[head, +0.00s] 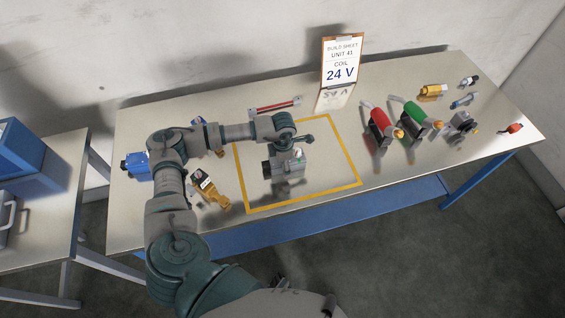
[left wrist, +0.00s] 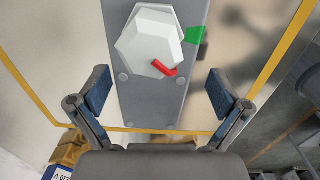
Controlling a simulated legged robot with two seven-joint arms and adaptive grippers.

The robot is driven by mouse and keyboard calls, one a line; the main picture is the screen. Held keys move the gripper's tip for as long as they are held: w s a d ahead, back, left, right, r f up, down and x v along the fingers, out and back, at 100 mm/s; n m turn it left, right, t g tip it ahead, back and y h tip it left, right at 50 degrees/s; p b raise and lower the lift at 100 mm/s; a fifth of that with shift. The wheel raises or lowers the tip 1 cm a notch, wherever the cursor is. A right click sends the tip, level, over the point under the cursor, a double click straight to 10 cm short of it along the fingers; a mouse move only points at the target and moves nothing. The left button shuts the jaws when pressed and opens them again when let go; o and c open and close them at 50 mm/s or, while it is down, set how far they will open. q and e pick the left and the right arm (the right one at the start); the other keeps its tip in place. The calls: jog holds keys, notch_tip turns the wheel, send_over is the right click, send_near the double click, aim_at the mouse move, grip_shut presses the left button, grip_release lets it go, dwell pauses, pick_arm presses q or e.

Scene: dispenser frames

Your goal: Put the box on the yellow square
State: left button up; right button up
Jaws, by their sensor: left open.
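The yellow square (head: 359,184) is an outline on the metal tabletop, and its lines also show in the left wrist view (left wrist: 28,88). A grey box-shaped unit (head: 291,164) stands inside the outline. In the left wrist view, this grey unit (left wrist: 150,108) carries a white hexagonal part with a red tab and a green tab. My left gripper (head: 298,142) is above the unit. Its open fingers (left wrist: 158,92) are on either side of the grey body, with gaps between. A blue box (head: 25,150) sits on the side table at left. My right gripper is not in view.
A build sheet stand (head: 341,72) reading "24 V" stands behind the square. Red (head: 376,125) and green (head: 416,115) cylindrical parts are to its right, with several small parts beyond. A blue unit (head: 136,164) and a yellow part (head: 216,199) lie left of it.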

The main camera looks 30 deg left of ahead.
pick_arm(q)
jog(key=shift+r, duration=0.25)
jog(key=r, duration=0.3)
jog(key=d+r, duration=0.1)
jog(key=r, duration=0.7)
jog(key=shift+s+d, duration=0.1)
jog(key=shift+d, duration=0.05)
jog(key=shift+r, duration=0.25)
jog(key=shift+a+r, duration=0.1)
jog(key=shift+a, duration=0.25)
jog(key=shift+d, duration=0.15)
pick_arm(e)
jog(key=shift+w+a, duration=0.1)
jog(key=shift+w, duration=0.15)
pick_arm(q)
jog(key=shift+d, duration=0.15)
jog(key=shift+s, duration=0.1)
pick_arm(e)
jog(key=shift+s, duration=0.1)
